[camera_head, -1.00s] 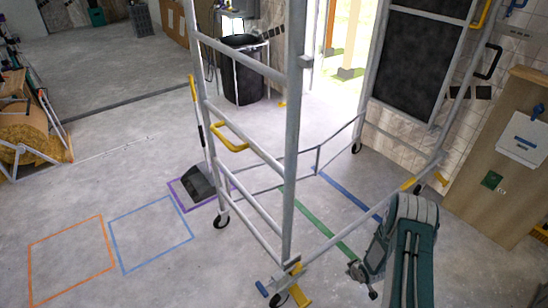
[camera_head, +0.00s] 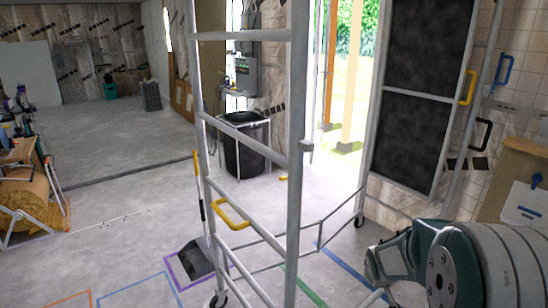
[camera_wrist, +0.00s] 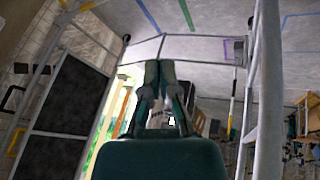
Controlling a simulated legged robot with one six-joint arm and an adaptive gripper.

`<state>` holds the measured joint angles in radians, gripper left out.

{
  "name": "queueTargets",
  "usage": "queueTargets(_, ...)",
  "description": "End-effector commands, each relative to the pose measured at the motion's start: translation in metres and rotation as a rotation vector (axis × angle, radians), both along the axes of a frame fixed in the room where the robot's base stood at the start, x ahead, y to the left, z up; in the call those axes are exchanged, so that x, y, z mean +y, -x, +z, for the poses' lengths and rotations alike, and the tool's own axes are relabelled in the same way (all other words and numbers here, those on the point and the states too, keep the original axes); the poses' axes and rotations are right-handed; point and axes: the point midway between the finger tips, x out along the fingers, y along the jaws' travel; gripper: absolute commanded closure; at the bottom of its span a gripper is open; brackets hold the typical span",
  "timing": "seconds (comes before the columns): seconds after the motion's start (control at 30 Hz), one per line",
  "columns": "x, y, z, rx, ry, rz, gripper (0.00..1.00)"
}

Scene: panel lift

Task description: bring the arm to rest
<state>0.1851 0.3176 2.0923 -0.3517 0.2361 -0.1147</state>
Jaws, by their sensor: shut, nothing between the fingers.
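My gripper (camera_head: 380,268) is at the lower right in the head view, in front of the wheeled metal frame (camera_head: 297,150), with my green and grey arm behind it. In the wrist view my gripper (camera_wrist: 159,66) points away from the camera, its two fingers close together and nothing held between them. It appears apart from the frame's rails. The dark panel (camera_head: 418,140) stands upright in the far side of the frame, and also shows at the left of the wrist view (camera_wrist: 60,110).
A black bin (camera_head: 246,150) stands beyond the frame near a bright doorway. A dustpan (camera_head: 194,260) stands on the floor left of the frame. A wooden board (camera_head: 520,165) is at the right. Coloured tape marks the floor; open floor lies at the left.

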Motion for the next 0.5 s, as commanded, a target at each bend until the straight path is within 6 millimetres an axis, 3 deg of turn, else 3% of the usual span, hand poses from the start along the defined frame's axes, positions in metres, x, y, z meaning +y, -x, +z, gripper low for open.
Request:
queueTargets(0.03, 0.006, 0.009, 0.020, -0.010, -0.003, -0.012, 1.00)
queueTargets(0.2, 0.024, 0.044, 0.069, -0.022, -0.031, -0.062, 1.00)
queueTargets(0.5, 0.057, 0.121, 0.132, -0.035, -0.106, -0.131, 1.00)
